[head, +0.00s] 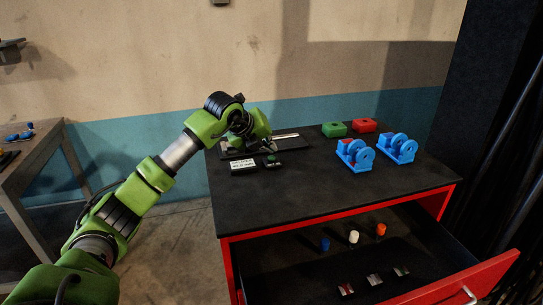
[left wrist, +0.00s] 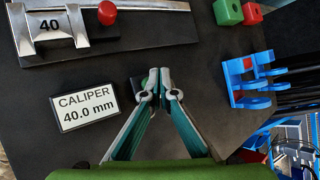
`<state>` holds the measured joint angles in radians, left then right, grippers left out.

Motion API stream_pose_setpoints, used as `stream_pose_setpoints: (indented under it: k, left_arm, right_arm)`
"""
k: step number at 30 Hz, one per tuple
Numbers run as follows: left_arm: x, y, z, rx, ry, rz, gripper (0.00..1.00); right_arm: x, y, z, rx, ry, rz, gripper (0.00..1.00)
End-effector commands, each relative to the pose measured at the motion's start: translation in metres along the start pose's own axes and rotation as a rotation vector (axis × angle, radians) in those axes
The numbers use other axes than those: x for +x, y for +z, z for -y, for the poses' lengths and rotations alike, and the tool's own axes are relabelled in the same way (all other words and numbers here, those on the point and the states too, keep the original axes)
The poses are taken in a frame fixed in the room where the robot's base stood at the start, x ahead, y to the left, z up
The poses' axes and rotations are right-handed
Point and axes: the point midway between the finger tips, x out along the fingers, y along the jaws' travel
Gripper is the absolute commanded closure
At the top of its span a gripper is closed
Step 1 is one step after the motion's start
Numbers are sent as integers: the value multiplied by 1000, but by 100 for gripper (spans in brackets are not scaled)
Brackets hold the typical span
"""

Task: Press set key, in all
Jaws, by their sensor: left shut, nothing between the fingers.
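A small dark box with a green key (head: 272,158) stands on the black bench top, just right of the display plate. In the left wrist view the key's box (left wrist: 140,84) is mostly hidden behind my fingertips. My left gripper (left wrist: 158,84) is shut and empty, its tips over the box; I cannot tell whether they touch the key. The display plate (left wrist: 85,107) reads "CALIPER 40.0 mm"; it also shows in the head view (head: 242,166). The metal caliper (left wrist: 125,28) on its dark base has a slide marked 40 and a red knob (left wrist: 103,11).
A green block (head: 334,130) and a red block (head: 364,125) stand at the back. Two blue fixtures (head: 355,156) (head: 397,149) stand on the right of the bench. The red-fronted drawer (head: 455,284) is open, with several small parts inside. The bench's front middle is clear.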

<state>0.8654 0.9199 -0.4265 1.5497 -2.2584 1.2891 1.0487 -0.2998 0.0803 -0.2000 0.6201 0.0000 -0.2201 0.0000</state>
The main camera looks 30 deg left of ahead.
Motion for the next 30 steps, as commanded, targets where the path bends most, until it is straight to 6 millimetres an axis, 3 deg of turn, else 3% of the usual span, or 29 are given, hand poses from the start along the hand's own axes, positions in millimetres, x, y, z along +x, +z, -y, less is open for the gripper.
stream_pose_setpoints:
  k: [9,24,30]
  left_arm:
    - [-2,1,1,0,0,0,100]
    - [-34,25,25,0,-1,0,100]
    - [-35,25,25,0,0,0,100]
  right_arm:
    - [-1,0,1,0,-1,0,74]
    - [-32,-3,1,1,-1,0,74]
    - [-32,-3,1,1,-1,0,74]
